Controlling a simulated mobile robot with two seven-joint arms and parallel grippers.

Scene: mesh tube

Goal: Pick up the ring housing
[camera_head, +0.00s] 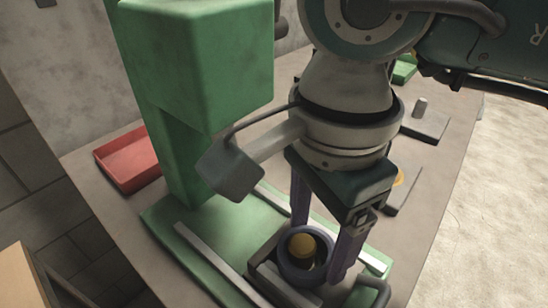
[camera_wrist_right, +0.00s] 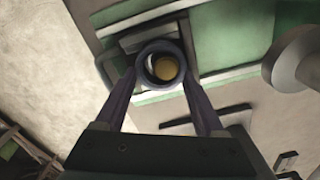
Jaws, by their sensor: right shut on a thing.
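The ring housing (camera_head: 292,270), a dark purple-grey ring, is at the green press base, at or just above a grey fixture block (camera_head: 268,287). A yellow round part (camera_head: 301,245) shows inside its opening. My right gripper (camera_head: 318,258) points down with its two purple fingers on either side of the ring, shut on it. The right wrist view shows the ring (camera_wrist_right: 144,64) between the fingertips (camera_wrist_right: 160,80), with the yellow part (camera_wrist_right: 166,68) in its opening. I cannot tell whether the ring touches the block. My left gripper is not in view.
A green press (camera_head: 195,70) with a tall column stands close left of my right arm. Pale rails (camera_head: 215,265) run along its base. A red tray (camera_head: 130,158) lies at left. Grey plates (camera_head: 425,124) and a green tray (camera_head: 404,70) are at the table's right side.

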